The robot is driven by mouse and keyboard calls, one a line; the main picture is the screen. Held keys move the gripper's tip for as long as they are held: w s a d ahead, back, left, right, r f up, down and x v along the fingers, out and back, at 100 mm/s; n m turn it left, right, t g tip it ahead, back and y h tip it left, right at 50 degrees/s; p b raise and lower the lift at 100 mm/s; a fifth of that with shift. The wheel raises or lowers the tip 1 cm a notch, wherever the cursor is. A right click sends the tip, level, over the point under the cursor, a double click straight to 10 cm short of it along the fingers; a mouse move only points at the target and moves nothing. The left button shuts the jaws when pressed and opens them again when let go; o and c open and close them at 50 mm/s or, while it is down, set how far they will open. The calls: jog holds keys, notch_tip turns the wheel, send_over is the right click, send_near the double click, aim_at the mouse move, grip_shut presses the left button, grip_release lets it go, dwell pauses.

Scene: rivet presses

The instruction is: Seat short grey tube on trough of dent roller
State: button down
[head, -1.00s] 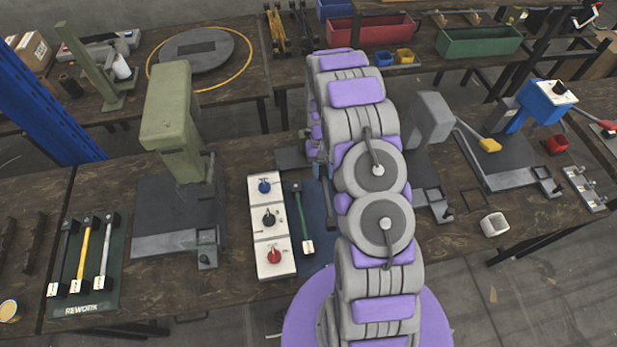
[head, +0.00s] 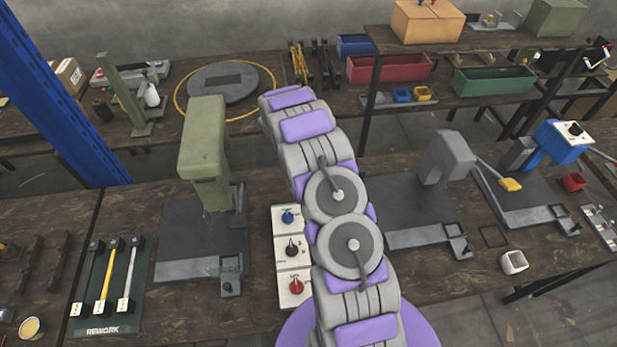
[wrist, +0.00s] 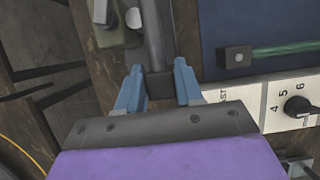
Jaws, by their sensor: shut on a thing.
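In the wrist view my gripper (wrist: 158,88) has its blue fingers closed on a grey tube (wrist: 154,35), which extends up the picture from between them. A dark block (wrist: 160,85) shows at its near end. In the head view my arm hides the gripper and this tube. I cannot tell which machine is the dent roller. A green press (head: 204,150), a grey press (head: 446,157) and a blue press (head: 558,142) stand along the bench. A grey trough-like bar (head: 195,268) lies before the green press, and another (head: 420,236) before the grey press.
A white dial panel (head: 291,258) stands left of my arm. The wrist view shows a blue mat (wrist: 222,25) with a green rod (wrist: 285,48). A REWORK board (head: 135,300) holds several rods at left. A small white cup (head: 513,262) sits at the right front edge.

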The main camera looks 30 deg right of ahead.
jog(key=shift+a+r, duration=0.1)
jog(key=shift+a, duration=0.85)
jog(key=shift+f, duration=0.45)
jog(key=x, duration=0.3)
jog(key=b+x, duration=0.1)
jog(key=shift+w+d+f, duration=0.15)
jog(key=shift+w, duration=0.2)
jog(key=shift+f, duration=0.4)
jog(key=shift+a+f+b, duration=0.4)
jog(key=shift+a+f, duration=0.35)
jog(key=shift+d+f, duration=0.15)
jog(key=shift+d, duration=0.45)
jog(key=shift+a+f, duration=0.25)
jog(key=shift+a, duration=0.3)
jog(key=shift+f, duration=0.1)
jog(key=shift+d+f, duration=0.1)
jog(key=shift+d+f, duration=0.15)
jog(key=shift+d, duration=0.1)
